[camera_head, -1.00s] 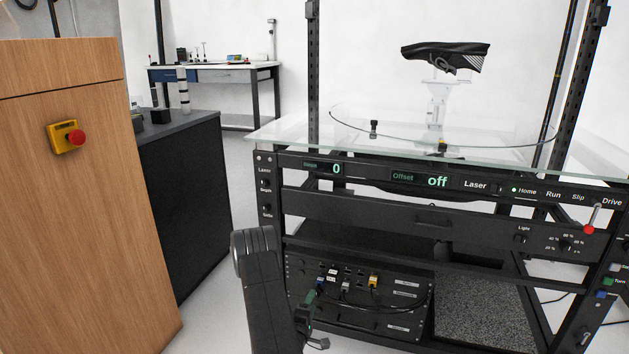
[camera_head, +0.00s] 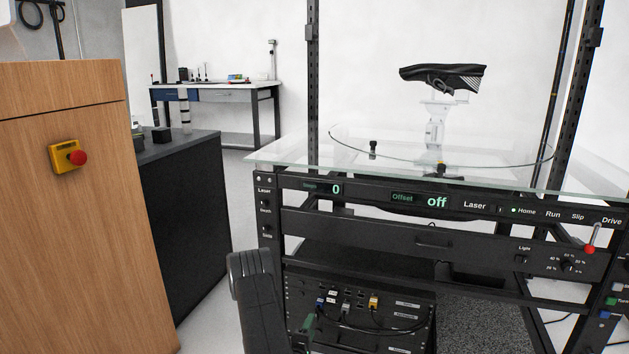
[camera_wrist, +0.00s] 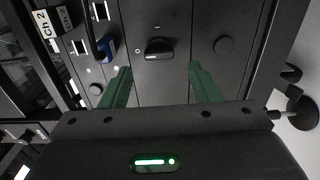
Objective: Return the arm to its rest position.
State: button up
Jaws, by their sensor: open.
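My arm (camera_head: 257,300) stands in front of the turntable rack at the bottom of the head view. In the wrist view my gripper (camera_wrist: 162,84) is open, with its two green fingers wide apart and nothing between them. The fingers point at a dark panel (camera_wrist: 175,75) with a black knob (camera_wrist: 159,48) just beyond them; I cannot tell the exact gap. In the head view only a bit of green finger shows at the bottom edge, and most of the gripper is cut off.
The rack's control panel (camera_head: 415,200) reads 0 and off. Cables plug into the lower rack unit (camera_head: 395,325). A wooden cabinet (camera_head: 80,230) stands at left, with floor between.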

jog(key=p+v, duration=0.3)
jog(key=v, duration=0.8)
jog(key=w+d+m+b, duration=0.2)
jog(key=w+m, duration=0.5)
jog(key=m, duration=0.2)
jog(key=w+d+m+b, duration=0.2)
jog(key=w+d+m, duration=0.1)
jog(key=w+m, duration=0.4)
jog(key=shift+r+m+b, duration=0.3)
jog(key=shift+m+b, duration=0.05)
jog(key=shift+m, duration=0.55)
jog(key=shift+s, duration=0.1)
